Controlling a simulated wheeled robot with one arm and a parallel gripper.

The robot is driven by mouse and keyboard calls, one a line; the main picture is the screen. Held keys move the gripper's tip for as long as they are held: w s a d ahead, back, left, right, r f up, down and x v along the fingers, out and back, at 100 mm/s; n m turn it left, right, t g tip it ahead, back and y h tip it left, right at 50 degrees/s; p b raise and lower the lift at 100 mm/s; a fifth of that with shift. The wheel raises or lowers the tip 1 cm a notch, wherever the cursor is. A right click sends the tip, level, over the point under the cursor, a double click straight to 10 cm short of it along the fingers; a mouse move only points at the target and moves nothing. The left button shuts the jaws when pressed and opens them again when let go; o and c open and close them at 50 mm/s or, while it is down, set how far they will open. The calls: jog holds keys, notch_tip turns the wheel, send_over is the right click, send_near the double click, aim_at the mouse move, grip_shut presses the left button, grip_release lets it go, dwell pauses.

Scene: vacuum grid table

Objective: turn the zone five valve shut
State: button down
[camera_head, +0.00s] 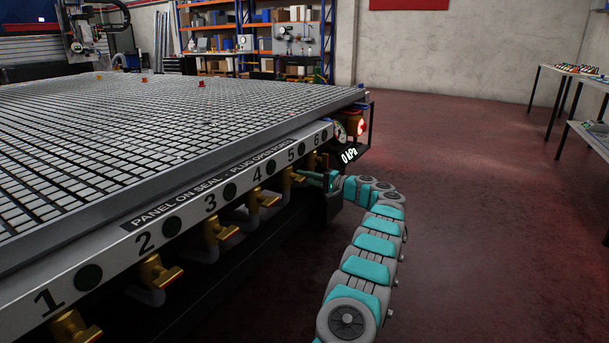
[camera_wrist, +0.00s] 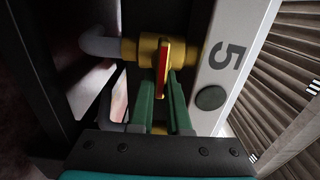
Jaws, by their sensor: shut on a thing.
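The zone five valve (camera_wrist: 131,49) is a brass body on a grey pipe, beside the "5" label (camera_wrist: 228,62) in the wrist view. Its handle (camera_wrist: 163,60) is yellow with a red stripe and stands upright in that picture. My gripper (camera_wrist: 162,84) has its two green fingers on either side of the handle's lower end, shut on it. In the head view the valve (camera_head: 288,182) sits under the table's front rail, and my gripper (camera_head: 314,178) reaches it from the right. The fingertips are too small there to make out.
Other brass valves, such as those under labels 1 (camera_head: 72,328), 2 (camera_head: 158,272) and 3 (camera_head: 218,232), line the rail. A display (camera_head: 349,156) reads 0 kPa near a red lamp (camera_head: 361,127). The grid tabletop (camera_head: 130,130) overhangs; open floor lies to the right.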

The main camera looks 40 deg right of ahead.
dwell(0.4)
jog(key=c, duration=0.9)
grip_release()
jog(key=shift+s+d, duration=0.1)
jog(key=b+v, duration=0.1)
jog(key=v, duration=0.6)
jog(key=shift+s+d, duration=0.1)
jog(key=shift+s, duration=0.2)
jog(key=shift+s, duration=0.1)
